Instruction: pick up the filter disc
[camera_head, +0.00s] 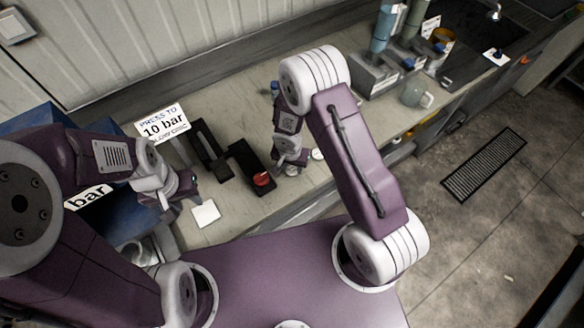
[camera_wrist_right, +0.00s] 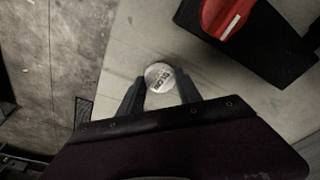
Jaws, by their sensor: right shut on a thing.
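The filter disc (camera_wrist_right: 160,77) is a small pale round disc with dark lettering on top. In the right wrist view it sits between the fingertips of my right gripper (camera_wrist_right: 160,93), which is shut on it. In the head view a small white round thing (camera_head: 317,154), apparently the disc, shows beside my right gripper (camera_head: 302,163), low over the counter near its front edge. My left gripper (camera_head: 181,193) is over the left part of the counter, away from the disc. Its fingers are too small and crowded to tell whether they are open.
A black device with a red part (camera_head: 262,180) stands left of my right gripper. A "PRESS TO 10 bar" sign (camera_head: 163,124) and a white square (camera_head: 205,213) are further left. A clear jug (camera_head: 412,93) and a holder (camera_head: 375,76) stand at right. The counter edge is close.

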